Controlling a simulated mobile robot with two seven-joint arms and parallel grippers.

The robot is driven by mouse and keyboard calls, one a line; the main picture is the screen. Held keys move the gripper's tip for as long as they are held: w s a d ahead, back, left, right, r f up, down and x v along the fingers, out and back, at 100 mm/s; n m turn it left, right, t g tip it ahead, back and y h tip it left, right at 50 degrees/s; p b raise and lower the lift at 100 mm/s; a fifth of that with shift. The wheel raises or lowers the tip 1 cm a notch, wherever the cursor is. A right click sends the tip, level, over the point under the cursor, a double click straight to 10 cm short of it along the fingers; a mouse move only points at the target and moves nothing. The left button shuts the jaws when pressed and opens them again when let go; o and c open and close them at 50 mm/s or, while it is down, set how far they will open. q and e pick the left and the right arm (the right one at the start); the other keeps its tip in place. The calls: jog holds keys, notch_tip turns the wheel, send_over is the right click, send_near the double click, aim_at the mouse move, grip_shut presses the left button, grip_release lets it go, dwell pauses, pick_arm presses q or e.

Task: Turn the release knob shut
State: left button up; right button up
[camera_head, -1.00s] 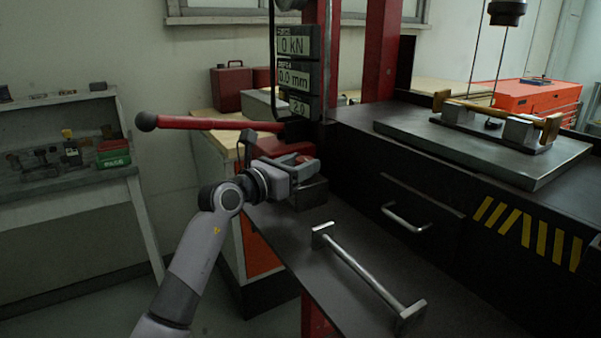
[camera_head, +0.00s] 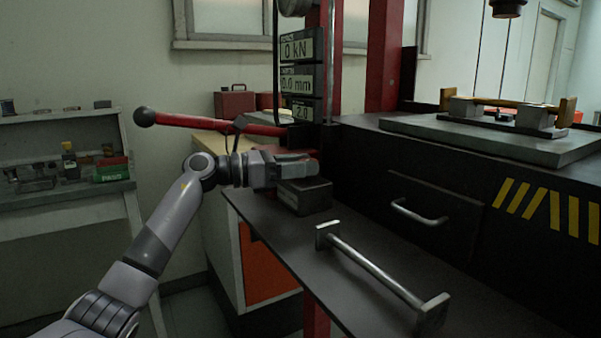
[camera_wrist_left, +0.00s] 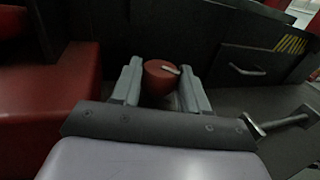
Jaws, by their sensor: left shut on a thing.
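The release knob (camera_wrist_left: 158,78) is a red round knob with a pale marker on its top, seen in the left wrist view between my two grey fingers. My left gripper (camera_wrist_left: 161,84) is shut on it. In the head view my left gripper (camera_head: 297,165) reaches in from the left, just above a dark block (camera_head: 305,196) on the black bench. The knob is mostly hidden by the fingers there. My right gripper is not in view.
A red lever with a black ball end (camera_head: 190,121) sticks out left above my wrist. A metal bar handle (camera_head: 372,270) lies across the black bench top (camera_head: 275,235). Readout panels (camera_head: 297,78) stand behind the gripper. A drawer handle (camera_head: 418,215) is to the right.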

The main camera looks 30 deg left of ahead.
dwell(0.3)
pick_arm(q)
jog(key=o, duration=1.1)
jog(key=shift+c, duration=0.2)
